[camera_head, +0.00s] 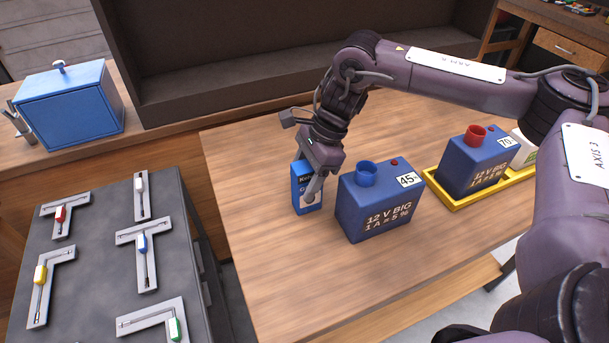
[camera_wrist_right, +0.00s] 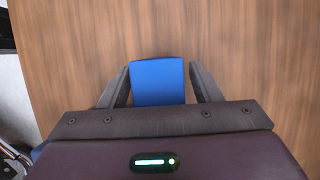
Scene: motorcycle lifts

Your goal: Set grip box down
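The grip box (camera_head: 302,189), a small blue box with a printed front, stands upright at or just above the wooden table top, left of the large blue battery box. Whether its base touches the wood is hard to tell. My right gripper (camera_head: 313,182) reaches down over it from above, one finger in front of its printed face. In the right wrist view the plain blue face of the grip box (camera_wrist_right: 158,82) lies between the two dark fingers (camera_wrist_right: 160,84). Narrow gaps show beside it, so the fingers look open around it. My left gripper is in neither view.
The blue battery box (camera_head: 378,208) marked 45 stands close right of the grip box. Another battery box (camera_head: 478,165) sits in a yellow tray (camera_head: 458,203). A blue cabinet (camera_head: 70,100) and a grey tool board (camera_head: 100,250) are left. The table front left is clear.

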